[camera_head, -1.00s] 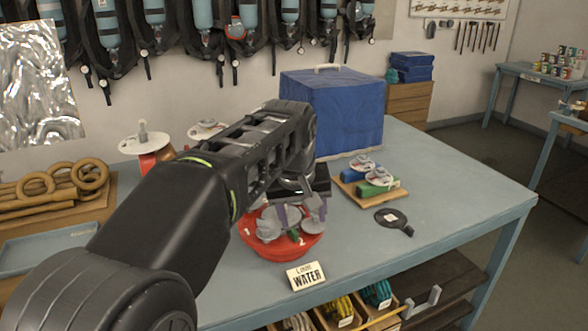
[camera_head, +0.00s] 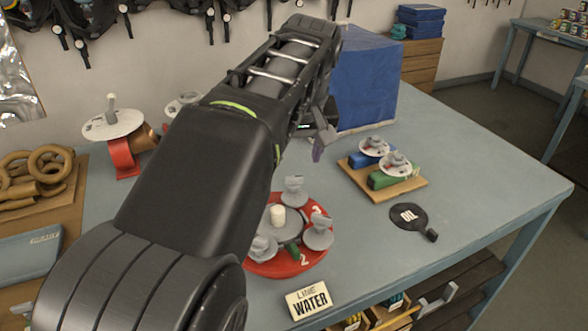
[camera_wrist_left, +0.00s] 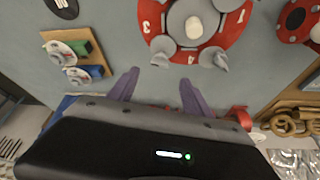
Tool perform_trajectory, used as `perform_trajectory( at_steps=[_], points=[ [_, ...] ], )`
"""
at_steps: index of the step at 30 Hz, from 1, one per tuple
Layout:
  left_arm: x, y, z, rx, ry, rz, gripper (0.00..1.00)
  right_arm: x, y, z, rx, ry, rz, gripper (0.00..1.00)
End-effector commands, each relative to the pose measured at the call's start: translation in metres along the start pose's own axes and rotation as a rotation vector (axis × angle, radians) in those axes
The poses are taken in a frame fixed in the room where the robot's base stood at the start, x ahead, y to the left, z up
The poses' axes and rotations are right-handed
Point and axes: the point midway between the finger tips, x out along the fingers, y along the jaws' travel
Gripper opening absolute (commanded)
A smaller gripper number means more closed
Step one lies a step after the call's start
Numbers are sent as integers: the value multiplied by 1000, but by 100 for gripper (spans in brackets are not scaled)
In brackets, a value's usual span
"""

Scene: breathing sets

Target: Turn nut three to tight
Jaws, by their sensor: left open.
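The red disc (camera_head: 262,268) lies on the table with a white centre knob (camera_head: 278,215) and grey winged nuts around it. One nut (camera_head: 293,190) stands at the back, another (camera_head: 318,232) at the right, another (camera_head: 262,248) at the front left. The numerals 2 and 3 show on the rim; I cannot tell surely which nut is three. The disc also shows in the wrist view (camera_wrist_left: 236,30), with the numerals 3 and 4. My left gripper (camera_wrist_left: 160,92) is open and empty, its purple fingers apart from the nuts; in the head view it is behind the disc.
A "LINE WATER" card (camera_head: 308,299) stands in front of the disc. A blue covered box (camera_head: 365,80) stands behind. The table right of the tag is clear.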

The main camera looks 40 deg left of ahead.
Motion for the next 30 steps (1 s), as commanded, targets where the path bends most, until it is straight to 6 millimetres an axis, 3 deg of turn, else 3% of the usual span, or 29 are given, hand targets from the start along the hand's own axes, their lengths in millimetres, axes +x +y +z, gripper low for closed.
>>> perform_trajectory(
  at_steps=[8,19,30],
  points=[
    [19,-1,0,-1,-4,-1,58,-1,0,0,0,0,0,36],
    [71,-1,0,-1,-3,-1,58,-4,-2,0,0,-1,1,36],
    [79,0,0,-1,-1,0,58,-4,-2,0,0,-1,1,36]
  ],
)
